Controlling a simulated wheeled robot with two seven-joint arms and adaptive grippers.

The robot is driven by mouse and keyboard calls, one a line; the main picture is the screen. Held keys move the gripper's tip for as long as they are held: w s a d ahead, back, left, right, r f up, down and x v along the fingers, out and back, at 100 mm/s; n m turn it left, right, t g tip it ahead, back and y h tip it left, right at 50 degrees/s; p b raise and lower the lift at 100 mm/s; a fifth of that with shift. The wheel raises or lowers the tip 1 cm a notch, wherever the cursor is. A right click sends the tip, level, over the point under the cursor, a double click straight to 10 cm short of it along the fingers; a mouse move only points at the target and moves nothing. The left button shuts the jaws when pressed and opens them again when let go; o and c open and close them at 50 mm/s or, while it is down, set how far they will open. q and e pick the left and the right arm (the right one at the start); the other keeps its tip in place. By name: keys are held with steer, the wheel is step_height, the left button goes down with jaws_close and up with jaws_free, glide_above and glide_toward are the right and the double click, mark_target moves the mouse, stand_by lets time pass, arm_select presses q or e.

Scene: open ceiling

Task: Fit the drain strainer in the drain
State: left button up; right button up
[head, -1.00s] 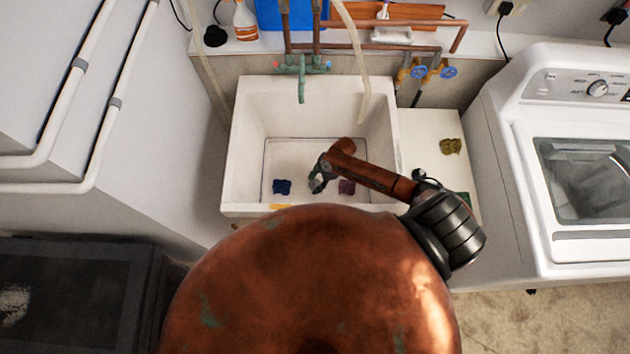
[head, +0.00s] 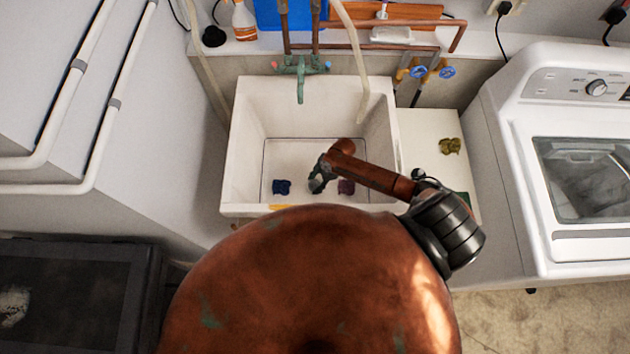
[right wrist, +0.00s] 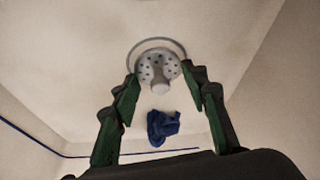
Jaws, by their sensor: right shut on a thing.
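The drain strainer (right wrist: 158,66) is a pale grey perforated disc with a short knob, seen in the right wrist view. My right gripper (head: 317,186) is down inside the white sink (head: 240,150). Its green-padded fingers are shut on the strainer, one at each side. The drain (right wrist: 158,42) shows as a dark ring around the strainer's far side. The strainer overlaps the ring; I cannot tell whether it is seated or just above. In the head view the gripper hides the strainer and drain. My left gripper is not in view.
A green faucet (head: 301,70) and a pale hose (head: 355,60) hang over the back. A washing machine (head: 560,150) stands right.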

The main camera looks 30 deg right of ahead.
steer(key=shift+f, duration=0.3)
steer(key=o, duration=1.1)
steer(key=v, duration=1.2)
steer(key=shift+r, duration=0.1)
